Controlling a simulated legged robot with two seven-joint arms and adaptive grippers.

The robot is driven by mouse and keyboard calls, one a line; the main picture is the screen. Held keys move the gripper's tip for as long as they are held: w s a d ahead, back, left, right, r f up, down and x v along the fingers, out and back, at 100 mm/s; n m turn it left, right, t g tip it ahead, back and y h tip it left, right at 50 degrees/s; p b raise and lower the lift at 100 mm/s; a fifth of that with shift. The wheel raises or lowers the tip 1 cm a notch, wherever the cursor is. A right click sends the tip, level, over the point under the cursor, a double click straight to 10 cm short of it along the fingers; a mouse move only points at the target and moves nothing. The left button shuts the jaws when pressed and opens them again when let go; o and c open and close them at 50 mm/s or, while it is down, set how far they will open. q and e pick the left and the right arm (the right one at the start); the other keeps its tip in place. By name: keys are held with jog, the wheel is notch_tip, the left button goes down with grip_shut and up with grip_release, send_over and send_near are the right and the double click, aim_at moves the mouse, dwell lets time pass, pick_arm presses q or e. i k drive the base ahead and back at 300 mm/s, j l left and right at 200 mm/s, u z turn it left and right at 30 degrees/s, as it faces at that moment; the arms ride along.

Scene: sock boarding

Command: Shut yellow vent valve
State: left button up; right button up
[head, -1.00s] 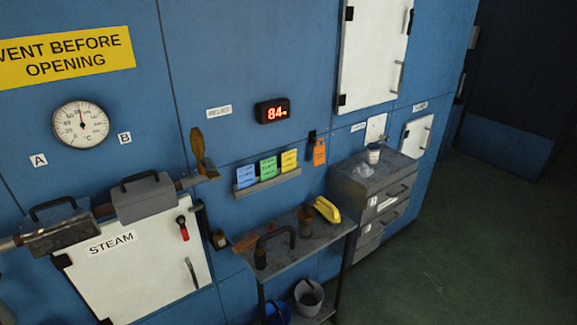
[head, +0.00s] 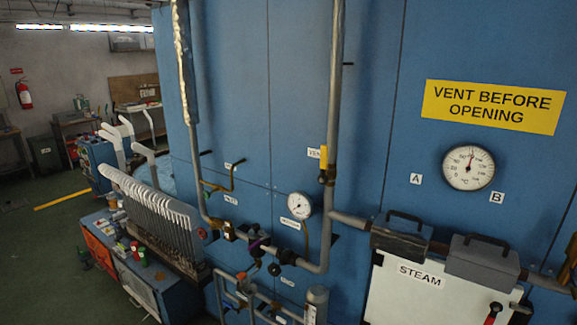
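The yellow vent valve handle (head: 323,158) is upright on the vertical grey pipe (head: 334,90) in the head view, left of the round gauge. It lies in line with the pipe. A white label (head: 314,153), partly hidden by the handle, sits just left of it. The valve body below the handle is small and dark. Neither of my grippers is in view, and nothing touches the handle.
A yellow "VENT BEFORE OPENING" sign (head: 492,106) and a dial thermometer (head: 468,167) are to the right, above the white STEAM door (head: 405,295). A pressure gauge (head: 299,205) and lower pipework are below left. A rack of white sock boards (head: 160,205) stands left. Green floor is open at far left.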

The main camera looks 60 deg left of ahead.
aim_at(323, 179)
jog(key=u, duration=1.6)
